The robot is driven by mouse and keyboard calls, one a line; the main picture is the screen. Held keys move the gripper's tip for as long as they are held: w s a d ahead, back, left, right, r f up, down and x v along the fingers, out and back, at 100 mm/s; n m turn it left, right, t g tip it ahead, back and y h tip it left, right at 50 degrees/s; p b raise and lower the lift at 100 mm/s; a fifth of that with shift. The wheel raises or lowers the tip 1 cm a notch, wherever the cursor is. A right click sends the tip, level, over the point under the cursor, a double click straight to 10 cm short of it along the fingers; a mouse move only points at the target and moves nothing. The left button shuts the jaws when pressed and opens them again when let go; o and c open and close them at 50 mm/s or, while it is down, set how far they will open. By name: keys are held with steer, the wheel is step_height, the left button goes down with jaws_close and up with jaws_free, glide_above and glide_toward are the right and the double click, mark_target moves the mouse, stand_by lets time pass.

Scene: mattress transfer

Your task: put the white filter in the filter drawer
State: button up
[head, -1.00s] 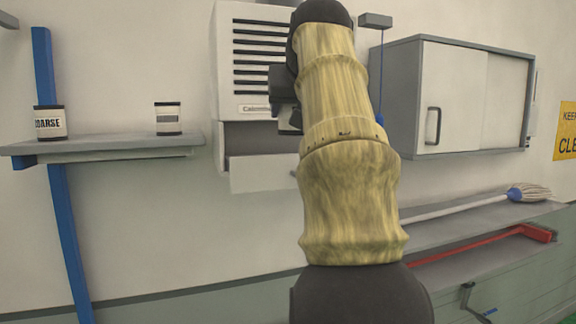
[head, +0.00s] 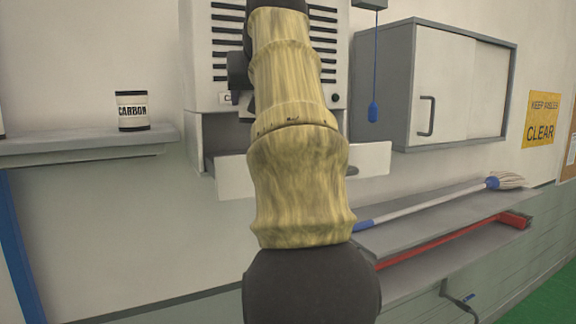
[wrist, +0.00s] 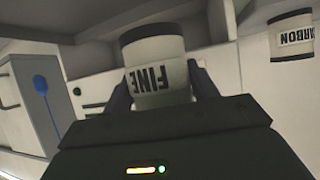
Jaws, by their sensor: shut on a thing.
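The white filter (wrist: 160,75) is a white cylinder with a dark end and the word FINE, upside down in the wrist view. My gripper (wrist: 163,88) is shut on it, with one finger on each side. In the head view my arm hides the gripper and this filter. The filter drawer (head: 372,163) is the white-fronted drawer under the vented wall unit (head: 215,20). It stands pulled out, and my arm covers its middle. I cannot see inside it.
A filter marked CARBON (head: 132,112) stands on the grey shelf (head: 80,146) at left. A wall cabinet (head: 455,85) with a shut door is at right, with a blue pull cord (head: 373,112) beside it. Below, a mop (head: 430,200) and a red-handled tool (head: 450,243) lie on shelves.

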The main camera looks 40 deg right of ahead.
steer(key=f+b, duration=0.3)
steer(key=f, duration=0.2)
steer(key=shift+a+f, duration=0.1)
steer(key=shift+a, duration=0.1)
steer(key=shift+d+f, duration=0.1)
steer(key=shift+f, duration=0.4)
step_height(320, 180, down, 3)
steer(key=shift+f+b, duration=0.2)
steer(key=shift+b, duration=0.35)
steer(key=shift+s+f, duration=0.1)
steer(key=shift+f, duration=0.05)
steer(key=shift+f, duration=0.15)
steer(key=o, duration=1)
steer(key=shift+o, duration=0.2)
